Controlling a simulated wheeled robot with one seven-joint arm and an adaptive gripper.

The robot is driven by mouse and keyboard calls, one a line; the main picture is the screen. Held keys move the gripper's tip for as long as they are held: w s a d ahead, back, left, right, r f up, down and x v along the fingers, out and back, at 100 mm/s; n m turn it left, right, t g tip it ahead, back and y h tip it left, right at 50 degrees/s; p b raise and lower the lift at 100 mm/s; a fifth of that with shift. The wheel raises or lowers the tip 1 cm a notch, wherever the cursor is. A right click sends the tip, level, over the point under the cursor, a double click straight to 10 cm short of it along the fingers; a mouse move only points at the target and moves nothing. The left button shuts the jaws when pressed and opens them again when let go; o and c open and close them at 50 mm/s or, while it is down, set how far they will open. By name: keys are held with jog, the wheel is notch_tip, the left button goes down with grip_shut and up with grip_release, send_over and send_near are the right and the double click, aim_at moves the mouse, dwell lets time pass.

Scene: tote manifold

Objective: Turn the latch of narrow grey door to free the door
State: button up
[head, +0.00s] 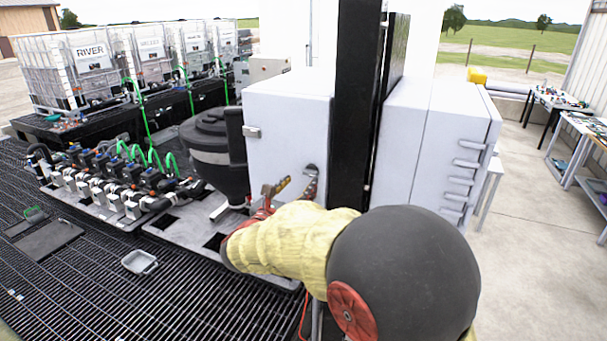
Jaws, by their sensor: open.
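The narrow grey door (285,130) is the pale front of a box left of the black post, and it looks closed. A metal fitting (252,131), perhaps a hinge, is at its left edge. The latch (310,168) looks like a small dark piece low on the door's right side, partly hidden by my gripper. My gripper (297,181) is open in front of the door's lower right, with one finger at the latch and the other to its left. I cannot tell whether the finger touches the latch. My arm covers the area below the door.
A black post (357,90) stands right of the door, and a grey cabinet (440,140) with several handles beyond it. A dark tank (215,150) stands close left. A pipe manifold (115,180) and grey tray (139,262) are on the left. Tables (560,100) line the right.

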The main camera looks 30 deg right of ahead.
aim_at(309, 174)
jog(key=p+x, duration=0.1)
jog(key=x, duration=0.4)
jog(key=shift+d, duration=0.15)
jog(key=shift+w+d, duration=0.45)
jog(key=shift+w, duration=0.05)
jog(key=shift+s, duration=0.1)
jog(key=shift+c, duration=1.1)
jog(key=c, duration=0.9)
jog(key=shift+c, duration=0.2)
